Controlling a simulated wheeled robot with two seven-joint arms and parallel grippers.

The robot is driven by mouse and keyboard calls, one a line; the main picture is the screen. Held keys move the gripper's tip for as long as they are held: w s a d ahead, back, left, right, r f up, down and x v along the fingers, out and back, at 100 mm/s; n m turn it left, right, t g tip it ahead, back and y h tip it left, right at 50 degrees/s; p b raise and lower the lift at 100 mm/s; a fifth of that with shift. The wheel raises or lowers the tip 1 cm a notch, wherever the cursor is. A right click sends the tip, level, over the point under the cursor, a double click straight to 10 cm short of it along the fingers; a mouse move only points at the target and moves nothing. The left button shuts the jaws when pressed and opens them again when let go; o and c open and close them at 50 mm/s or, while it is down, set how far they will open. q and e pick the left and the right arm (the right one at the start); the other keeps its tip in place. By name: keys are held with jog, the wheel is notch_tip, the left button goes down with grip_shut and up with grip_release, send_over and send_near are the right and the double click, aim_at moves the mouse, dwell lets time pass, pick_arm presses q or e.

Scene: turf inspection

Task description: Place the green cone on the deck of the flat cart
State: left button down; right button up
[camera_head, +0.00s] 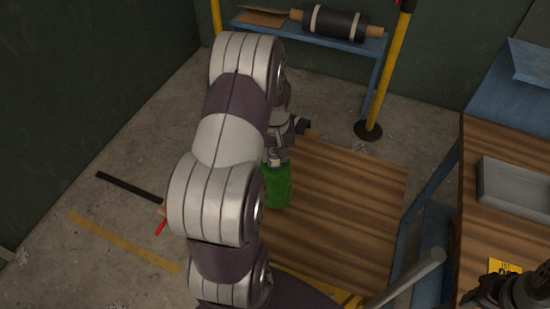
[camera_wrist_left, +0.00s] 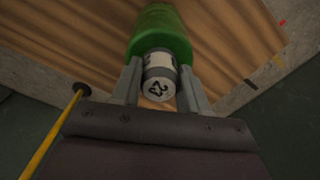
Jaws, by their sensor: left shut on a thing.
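The green cone (camera_head: 277,187) is over the wooden deck of the flat cart (camera_head: 345,215), near the deck's left side. My left gripper (camera_head: 278,158) is above it and shut on its narrow top. In the left wrist view the cone's green body (camera_wrist_left: 160,35) and its pale, marked top (camera_wrist_left: 158,84) sit between the two fingers (camera_wrist_left: 160,92). I cannot tell whether the base touches the deck. My left arm hides part of the deck's left side. My right gripper (camera_head: 508,289) is at the bottom right, partly cut off; its jaws are unclear.
A wooden-topped bench (camera_head: 480,225) with a grey tray (camera_head: 512,187) and a yellow card (camera_head: 503,266) stands at right. A yellow post (camera_head: 388,75) stands behind the cart. A blue shelf (camera_head: 290,32) holds a dark roll (camera_head: 335,22). The deck's right part is clear.

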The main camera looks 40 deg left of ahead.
pick_arm(q)
jog(key=shift+f, duration=1.35)
jog(key=c, duration=0.6)
grip_release()
jog(key=shift+f, duration=0.15)
